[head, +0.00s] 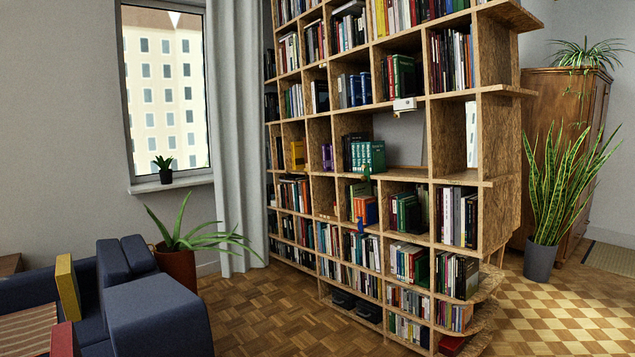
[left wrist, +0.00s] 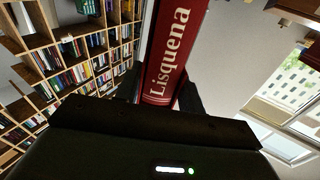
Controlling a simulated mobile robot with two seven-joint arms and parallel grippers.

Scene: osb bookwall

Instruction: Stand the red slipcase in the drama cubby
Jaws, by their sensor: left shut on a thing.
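The red slipcase (left wrist: 176,50) fills the upper middle of the left wrist view, with "Lisquena" in pale letters along its spine. My left gripper (left wrist: 160,98) is shut on its lower end, a dark finger on either side. The slipcase's far end is cut off by the frame. The wooden bookwall (head: 485,185) stands right of centre in the head view, and also shows at the left of the left wrist view (left wrist: 47,78). No cubby label is readable, so I cannot tell which is the drama cubby. Neither gripper shows clearly in the head view.
One cubby (head: 400,140) has open space right of green books (head: 368,156). A small white box-like thing (head: 404,104) sits on the shelf edge above. A blue sofa (head: 155,310) and potted plant (head: 176,265) stand left. Parquet floor (head: 265,315) before the bookwall is clear.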

